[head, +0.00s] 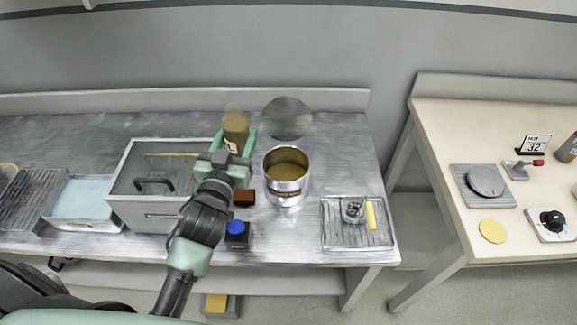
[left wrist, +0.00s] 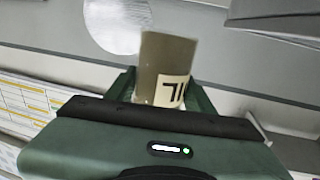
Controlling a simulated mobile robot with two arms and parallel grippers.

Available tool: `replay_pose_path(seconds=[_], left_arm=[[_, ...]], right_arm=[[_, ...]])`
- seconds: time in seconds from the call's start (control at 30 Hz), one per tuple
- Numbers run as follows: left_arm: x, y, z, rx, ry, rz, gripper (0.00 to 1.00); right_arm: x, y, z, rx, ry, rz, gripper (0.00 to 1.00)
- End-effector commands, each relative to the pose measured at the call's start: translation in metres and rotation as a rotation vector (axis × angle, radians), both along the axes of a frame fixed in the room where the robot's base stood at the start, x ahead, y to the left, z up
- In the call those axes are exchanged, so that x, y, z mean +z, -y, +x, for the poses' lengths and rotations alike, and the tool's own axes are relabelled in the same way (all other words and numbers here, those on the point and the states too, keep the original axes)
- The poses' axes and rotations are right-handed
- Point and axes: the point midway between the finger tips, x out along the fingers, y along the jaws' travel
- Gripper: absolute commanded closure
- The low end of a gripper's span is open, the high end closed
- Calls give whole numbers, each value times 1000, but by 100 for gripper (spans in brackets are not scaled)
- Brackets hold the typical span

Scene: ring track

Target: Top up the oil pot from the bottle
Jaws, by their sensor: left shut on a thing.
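The bottle (head: 236,126) is olive-brown with a pale label and a clearer upper end. My left gripper (head: 236,146) is shut around it, behind and to the left of the pot, and the bottle looks roughly upright. The bottle (left wrist: 168,60) also shows in the left wrist view between the green fingers (left wrist: 165,88), its label partly visible. The oil pot (head: 287,188) is a round metal pot, open at the top, with brownish-yellow oil inside. It stands on the steel bench to the right of my gripper, apart from the bottle. My right gripper is not in view.
A grey round disc (head: 287,118) is behind the pot. A lidded steel fryer box (head: 150,214) stands left, beside a blue-filled tray (head: 84,198). A brown block (head: 244,197) and a blue-topped dark item (head: 237,229) lie near the pot. A ribbed tray (head: 356,238) is at front right.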

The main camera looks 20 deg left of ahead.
Motion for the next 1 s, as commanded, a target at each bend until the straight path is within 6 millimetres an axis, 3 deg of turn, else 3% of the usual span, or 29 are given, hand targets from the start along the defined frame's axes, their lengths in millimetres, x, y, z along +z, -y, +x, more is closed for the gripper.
replay_pose_path(seconds=[0.03,0.2,0.67,1.0], left_arm=[[-17,-4,6,8,3,-4,100],[-35,-12,15,18,5,-11,100],[-36,-13,16,19,-2,1,100],[-44,-10,17,18,-52,121,100]], right_arm=[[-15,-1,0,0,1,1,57],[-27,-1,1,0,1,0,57],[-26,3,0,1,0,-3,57],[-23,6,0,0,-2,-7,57]])
